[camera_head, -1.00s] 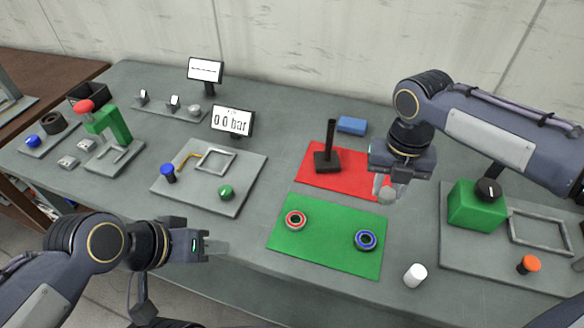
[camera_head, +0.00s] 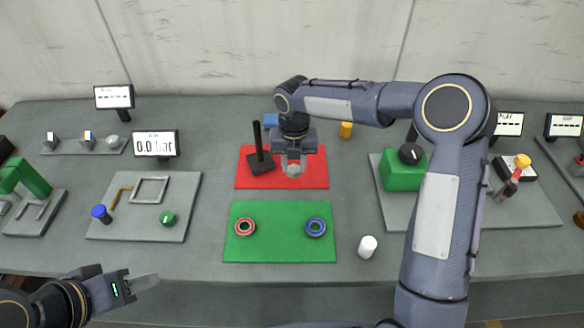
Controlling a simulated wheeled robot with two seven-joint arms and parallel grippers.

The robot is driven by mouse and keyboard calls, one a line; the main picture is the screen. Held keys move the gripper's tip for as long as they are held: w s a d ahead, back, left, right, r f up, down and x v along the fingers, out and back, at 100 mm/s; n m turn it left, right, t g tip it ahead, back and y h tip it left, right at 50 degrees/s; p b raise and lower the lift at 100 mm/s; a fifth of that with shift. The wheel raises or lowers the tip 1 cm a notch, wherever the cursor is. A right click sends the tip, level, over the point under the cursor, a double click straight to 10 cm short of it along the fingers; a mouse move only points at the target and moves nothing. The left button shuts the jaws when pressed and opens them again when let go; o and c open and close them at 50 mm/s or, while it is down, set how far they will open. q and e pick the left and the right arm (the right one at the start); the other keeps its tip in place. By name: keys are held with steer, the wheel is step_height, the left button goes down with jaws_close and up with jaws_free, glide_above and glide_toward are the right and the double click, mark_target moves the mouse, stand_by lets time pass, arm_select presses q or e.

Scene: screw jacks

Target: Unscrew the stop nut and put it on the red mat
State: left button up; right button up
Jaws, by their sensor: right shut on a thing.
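The red mat (camera_head: 317,180) lies at the middle of the table. A black block with an upright rod (camera_head: 257,135) stands on its left part. My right gripper (camera_head: 293,168) points down over the right part of the mat, shut on a small light-grey rounded piece (camera_head: 293,170), seemingly the stop nut. The gripper's fingers partly hide it, and I cannot tell whether it touches the mat. My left gripper (camera_head: 143,283) is at the table's front left, away from the objects.
A green mat (camera_head: 280,250) with a red ring (camera_head: 244,227) and a blue ring (camera_head: 316,227) lies in front of the red mat. A white cylinder (camera_head: 368,246) stands to its right. A green block with a black knob (camera_head: 402,172) is beyond, partly behind my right arm.

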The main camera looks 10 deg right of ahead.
mark_target(292, 165)
steer(key=shift+w+f, duration=0.4)
steer(key=shift+f, duration=0.1)
steer(key=shift+w+f, duration=0.15)
steer(key=shift+f, duration=1.55)
steer(key=shift+f, duration=0.1)
steer(key=shift+f, duration=0.15)
steer(key=o, duration=1.1)
